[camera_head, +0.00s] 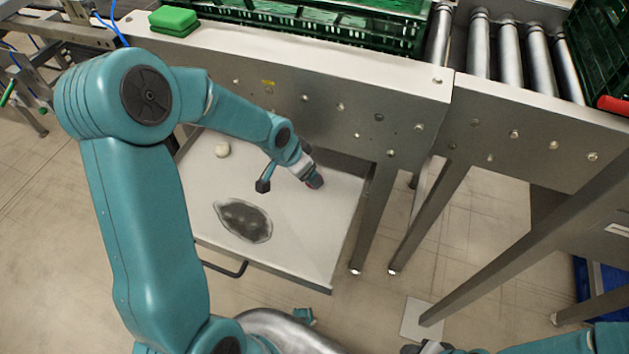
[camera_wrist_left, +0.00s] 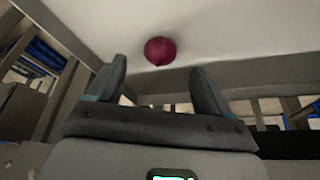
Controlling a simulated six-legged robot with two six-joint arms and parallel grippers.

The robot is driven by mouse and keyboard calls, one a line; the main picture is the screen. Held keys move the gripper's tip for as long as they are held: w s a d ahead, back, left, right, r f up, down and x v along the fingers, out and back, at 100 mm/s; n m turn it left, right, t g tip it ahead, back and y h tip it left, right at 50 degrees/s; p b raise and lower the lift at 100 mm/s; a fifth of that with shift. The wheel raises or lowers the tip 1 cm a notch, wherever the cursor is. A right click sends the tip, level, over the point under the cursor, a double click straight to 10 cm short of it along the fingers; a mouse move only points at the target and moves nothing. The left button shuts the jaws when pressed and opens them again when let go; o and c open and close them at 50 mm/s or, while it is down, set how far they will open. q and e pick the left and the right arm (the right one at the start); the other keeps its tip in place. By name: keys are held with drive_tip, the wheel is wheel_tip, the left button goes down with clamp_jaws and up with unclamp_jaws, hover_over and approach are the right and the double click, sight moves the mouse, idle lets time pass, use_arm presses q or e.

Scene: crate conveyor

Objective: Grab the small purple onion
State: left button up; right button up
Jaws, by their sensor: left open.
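The small purple onion (camera_wrist_left: 160,50) is round and dark red-purple. In the left wrist view it sits on a pale surface, just beyond and between the fingertips of my left gripper (camera_wrist_left: 158,66). The gripper is open, with a finger on each side and nothing held. In the head view my left gripper (camera_head: 312,180) is over the right part of a white drawer (camera_head: 285,225), pointing down and right. My right gripper does not show clearly.
Green crates (camera_head: 300,25) and a green block (camera_head: 174,20) are on top. Metal legs (camera_head: 378,215) stand to the right.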

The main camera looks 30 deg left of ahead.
use_arm(q)
drive_tip(key=b+x, duration=0.2)
drive_tip(key=x, duration=0.4)
drive_tip(key=shift+w+f, duration=0.1)
drive_tip(key=shift+w, duration=0.1)
drive_tip(key=shift+c, duration=0.3)
drive_tip(key=c, duration=1)
drive_tip(key=shift+c, duration=0.2)
